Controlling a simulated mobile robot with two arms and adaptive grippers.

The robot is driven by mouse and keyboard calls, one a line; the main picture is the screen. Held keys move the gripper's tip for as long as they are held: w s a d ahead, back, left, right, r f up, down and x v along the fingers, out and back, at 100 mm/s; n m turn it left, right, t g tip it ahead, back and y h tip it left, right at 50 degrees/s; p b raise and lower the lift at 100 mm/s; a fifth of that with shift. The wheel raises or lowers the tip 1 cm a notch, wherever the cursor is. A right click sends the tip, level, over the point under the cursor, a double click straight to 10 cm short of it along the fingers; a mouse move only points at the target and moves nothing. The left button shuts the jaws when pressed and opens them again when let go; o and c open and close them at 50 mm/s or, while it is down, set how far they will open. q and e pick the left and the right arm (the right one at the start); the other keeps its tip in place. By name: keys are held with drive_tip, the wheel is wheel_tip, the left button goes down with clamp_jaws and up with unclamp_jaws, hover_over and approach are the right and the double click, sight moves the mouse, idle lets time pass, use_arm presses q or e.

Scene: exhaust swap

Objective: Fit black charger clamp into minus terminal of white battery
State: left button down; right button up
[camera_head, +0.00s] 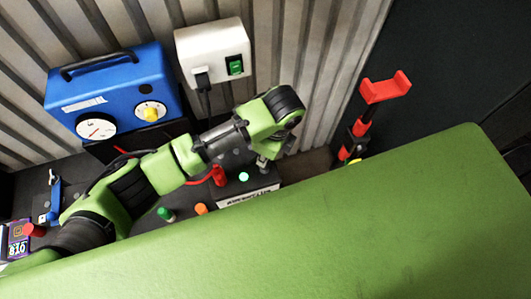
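A white, labelled face (248,196), possibly part of the white battery, shows beneath my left arm, mostly hidden behind the large green surface. My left gripper (264,162) points down just above its right end; only a small grey part shows below the wrist, and I cannot tell whether it is open or holds anything. A red clamp-like piece (218,176) sits beside the label's upper left. The blue charger (112,90) with a dial and yellow knob stands at the back left. I cannot make out the black clamp or the minus terminal. My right gripper is not in view.
A white switch box (213,53) with a plug and cord is on the corrugated wall. A red-topped stand (385,88) rises at the right. Green (166,214) and orange (201,209) knobs lie below my arm. A large green surface (370,220) blocks the front.

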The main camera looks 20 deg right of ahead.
use_arm(q)
drive_tip(key=shift+f+b, duration=0.6)
drive_tip(key=shift+f, duration=0.95)
drive_tip(key=c, duration=1.8)
unclamp_jaws()
drive_tip(key=shift+r, duration=0.25)
drive_tip(key=r, duration=0.3)
drive_tip(key=s+r, duration=0.1)
drive_tip(key=r, duration=0.3)
drive_tip(key=d+r, duration=0.1)
drive_tip(key=r, duration=0.3)
drive_tip(key=shift+s+d+r, duration=0.1)
drive_tip(key=shift+s+r, duration=0.1)
